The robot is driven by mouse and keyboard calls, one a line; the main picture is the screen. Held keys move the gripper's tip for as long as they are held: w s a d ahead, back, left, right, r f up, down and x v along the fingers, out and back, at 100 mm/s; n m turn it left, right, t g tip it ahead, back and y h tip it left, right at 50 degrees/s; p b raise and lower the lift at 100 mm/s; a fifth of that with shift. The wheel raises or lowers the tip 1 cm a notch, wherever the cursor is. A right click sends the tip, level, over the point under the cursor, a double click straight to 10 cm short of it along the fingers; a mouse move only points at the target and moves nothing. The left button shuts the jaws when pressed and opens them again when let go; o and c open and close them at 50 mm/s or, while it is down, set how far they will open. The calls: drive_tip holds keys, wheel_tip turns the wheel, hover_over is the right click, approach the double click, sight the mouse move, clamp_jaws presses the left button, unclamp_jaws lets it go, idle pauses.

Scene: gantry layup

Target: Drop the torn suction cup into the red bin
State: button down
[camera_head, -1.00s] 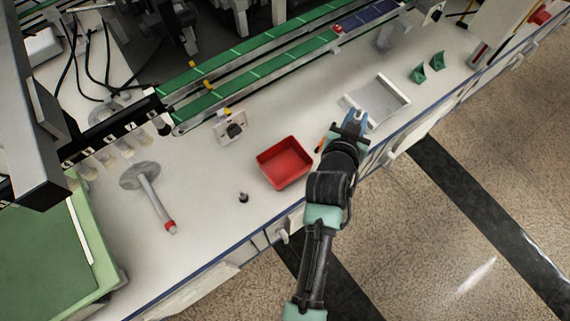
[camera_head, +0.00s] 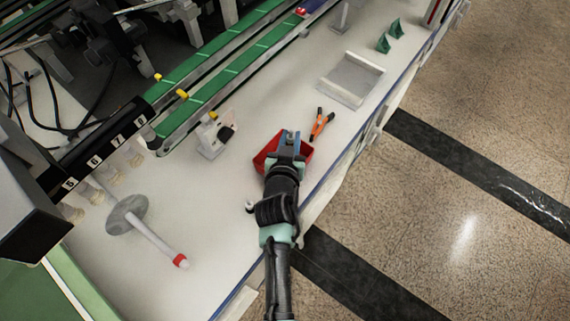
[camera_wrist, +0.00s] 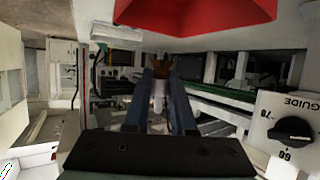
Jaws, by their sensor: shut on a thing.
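The red bin (camera_head: 268,152) stands on the white bench, partly hidden by my gripper and wrist. Its red wall also shows along the top of the wrist view (camera_wrist: 195,15). My gripper (camera_head: 288,141) is over the bin in the head view.
Orange-handled pliers (camera_head: 320,123) lie right of the bin, with a grey tray (camera_head: 350,78) beyond. A dial device (camera_head: 212,135) stands left, near the green conveyor (camera_head: 222,68). A grey rod with a red tip (camera_head: 152,238) lies front left. A small thing (camera_head: 250,207) is beside my arm.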

wheel_tip(320, 180, down, 5)
drive_tip(key=b, duration=0.4)
drive_tip(key=shift+f, duration=0.15)
drive_tip(key=c, duration=0.7)
unclamp_jaws()
drive_tip(key=p+v, duration=0.2)
drive_tip(key=v, duration=1.1)
drive_tip(key=shift+w, duration=0.1)
